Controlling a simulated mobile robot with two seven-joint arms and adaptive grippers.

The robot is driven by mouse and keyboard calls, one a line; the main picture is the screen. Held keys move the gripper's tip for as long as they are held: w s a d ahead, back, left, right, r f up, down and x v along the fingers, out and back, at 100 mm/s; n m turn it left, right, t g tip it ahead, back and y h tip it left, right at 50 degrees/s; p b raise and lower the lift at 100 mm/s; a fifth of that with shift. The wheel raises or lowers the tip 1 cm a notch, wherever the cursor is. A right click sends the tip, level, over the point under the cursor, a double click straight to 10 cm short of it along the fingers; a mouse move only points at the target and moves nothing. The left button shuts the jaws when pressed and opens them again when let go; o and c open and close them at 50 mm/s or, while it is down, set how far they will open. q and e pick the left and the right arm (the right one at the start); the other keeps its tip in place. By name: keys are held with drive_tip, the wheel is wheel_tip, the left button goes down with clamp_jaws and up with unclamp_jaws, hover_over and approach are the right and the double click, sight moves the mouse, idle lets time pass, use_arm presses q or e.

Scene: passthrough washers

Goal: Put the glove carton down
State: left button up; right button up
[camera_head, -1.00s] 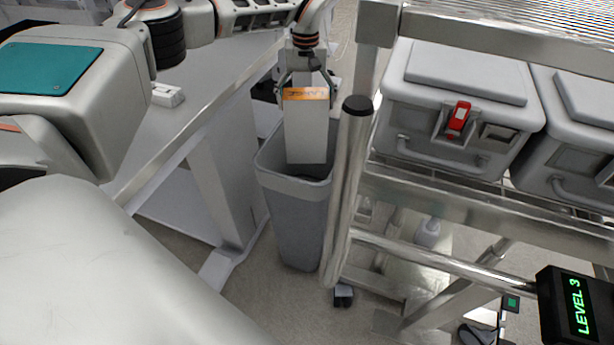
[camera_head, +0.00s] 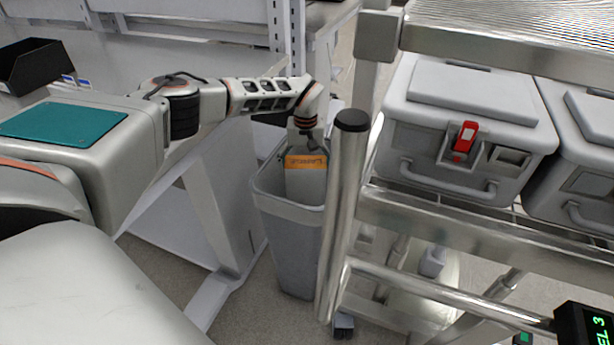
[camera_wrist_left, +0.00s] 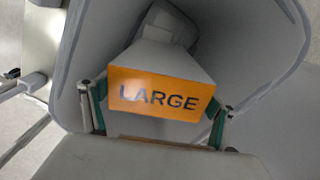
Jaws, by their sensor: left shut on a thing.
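The glove carton is a pale box (camera_head: 305,184) with an orange end band, held upright and partly lowered into a grey bin (camera_head: 287,240). In the left wrist view the carton (camera_wrist_left: 160,95) shows its orange face reading "LARGE". My left gripper (camera_head: 305,160) is shut on the carton near its orange top, at the level of the bin's mouth. In the wrist view its green-padded fingers (camera_wrist_left: 157,117) sit at either side of the carton. The carton's lower end is hidden inside the bin, so I cannot tell whether it touches the bottom. My right gripper is not in view.
A metal rack post (camera_head: 345,220) with a black cap stands close to the bin's right side. Grey lidded cases (camera_head: 465,125) with a red latch sit on the rack. A white table leg (camera_head: 205,190) is left of the bin.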

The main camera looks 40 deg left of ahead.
sight(306, 190)
use_arm(q)
wheel_tip(306, 190, down, 2)
drive_tip(key=shift+s+f, duration=0.1)
drive_tip(key=shift+f, duration=0.45)
drive_tip(key=shift+r, duration=0.2)
drive_tip(key=shift+f+b, duration=0.35)
drive_tip(key=shift+f, duration=0.3)
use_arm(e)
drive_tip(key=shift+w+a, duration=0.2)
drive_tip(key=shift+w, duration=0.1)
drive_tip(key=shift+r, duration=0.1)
use_arm(q)
drive_tip(key=o, duration=1)
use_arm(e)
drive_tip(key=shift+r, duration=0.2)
